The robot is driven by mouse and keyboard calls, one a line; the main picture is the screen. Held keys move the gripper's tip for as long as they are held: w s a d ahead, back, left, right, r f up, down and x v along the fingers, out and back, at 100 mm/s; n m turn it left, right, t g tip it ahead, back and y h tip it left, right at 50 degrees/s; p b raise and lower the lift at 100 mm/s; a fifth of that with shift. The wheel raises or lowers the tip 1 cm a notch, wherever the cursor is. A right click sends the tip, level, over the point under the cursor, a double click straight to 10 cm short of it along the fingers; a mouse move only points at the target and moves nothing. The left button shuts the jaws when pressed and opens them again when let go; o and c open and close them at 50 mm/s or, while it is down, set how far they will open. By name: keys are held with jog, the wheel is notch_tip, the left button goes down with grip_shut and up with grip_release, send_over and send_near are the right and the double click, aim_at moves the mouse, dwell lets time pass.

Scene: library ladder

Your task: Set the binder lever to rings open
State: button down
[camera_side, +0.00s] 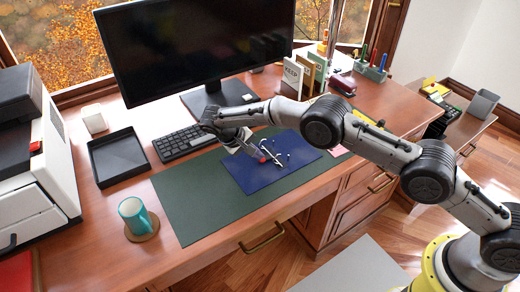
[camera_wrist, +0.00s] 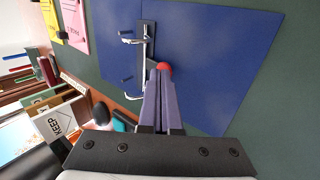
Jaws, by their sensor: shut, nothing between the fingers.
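The blue binder (camera_side: 280,161) lies open and flat on the green desk mat. Its metal ring mechanism (camera_wrist: 147,45) runs down the middle in the wrist view, with ring parts and small posts standing up from it. The lever has a red ball end (camera_wrist: 164,69), which also shows in the side view (camera_side: 263,159). My gripper (camera_wrist: 158,72) is shut and empty, its fingertips right beside the red ball and partly covering it. I cannot tell whether they touch it. The fingers hide part of the lever; the exact ring position is too small to tell.
A keyboard (camera_side: 185,142) and monitor (camera_side: 200,45) stand behind. A teal mug (camera_side: 135,215) on a coaster and a black tray (camera_side: 119,157) are at left. Upright files (camera_side: 300,75) stand at the back right.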

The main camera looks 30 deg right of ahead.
aim_at(263, 140)
jog(key=shift+d, duration=0.2)
jog(key=shift+d, duration=0.65)
jog(key=shift+r, duration=0.1)
jog(key=shift+r, duration=0.2)
jog(key=r, duration=0.4)
jog(key=shift+d, duration=0.3)
jog(key=a+f+v, duration=0.1)
jog(key=v, duration=0.8)
jog(key=shift+a, duration=0.45)
